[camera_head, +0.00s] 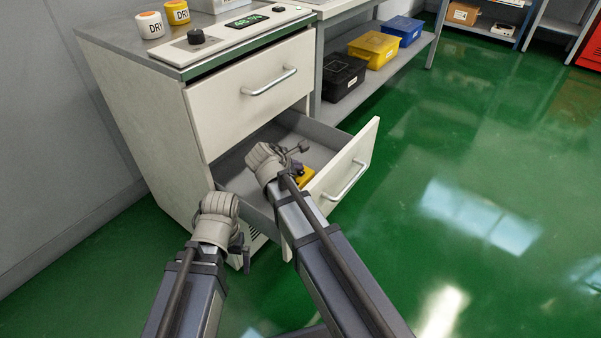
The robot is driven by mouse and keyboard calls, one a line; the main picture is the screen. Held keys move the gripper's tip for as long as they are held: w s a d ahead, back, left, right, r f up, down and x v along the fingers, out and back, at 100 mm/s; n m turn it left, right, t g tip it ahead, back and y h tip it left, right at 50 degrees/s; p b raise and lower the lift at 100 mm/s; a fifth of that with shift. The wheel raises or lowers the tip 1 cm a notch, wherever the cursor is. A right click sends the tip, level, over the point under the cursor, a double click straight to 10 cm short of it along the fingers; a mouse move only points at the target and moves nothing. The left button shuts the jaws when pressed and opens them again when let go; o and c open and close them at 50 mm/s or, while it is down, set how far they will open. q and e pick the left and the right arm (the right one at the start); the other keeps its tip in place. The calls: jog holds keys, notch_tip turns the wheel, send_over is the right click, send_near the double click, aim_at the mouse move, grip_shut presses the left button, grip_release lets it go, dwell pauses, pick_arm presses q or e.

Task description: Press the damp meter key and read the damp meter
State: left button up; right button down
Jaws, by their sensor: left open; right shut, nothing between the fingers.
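A small yellow object with a dark part (307,177) lies in the open lower drawer (235,187), partly hidden by my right arm. It may be the damp meter; its key and any reading cannot be made out. My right gripper (301,147) is over the drawer, shut and empty, close to the yellow object; I cannot tell if they touch. My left gripper (242,256) is open and empty, low in front of the cabinet, outside the drawer. A panel (215,45) with black knobs and a lit green display (247,20) is on the cabinet top; its digits are too small to read.
The cabinet (150,125) has a closed upper drawer (250,85). Two pots marked DRY (150,26) stand on its top. Black (342,78), yellow (374,50) and blue (404,31) bins sit on a low shelf behind. The green floor at right is clear.

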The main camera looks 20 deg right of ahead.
aim_at(298, 175)
jog(key=shift+f+b, duration=0.4)
jog(key=shift+b, duration=0.05)
dwell(0.5)
jog(key=shift+r, duration=0.1)
jog(key=shift+r+p, duration=0.8)
jog(key=shift+p, duration=0.1)
notch_tip(298, 175, up, 5)
jog(key=p, duration=0.5)
dwell(0.6)
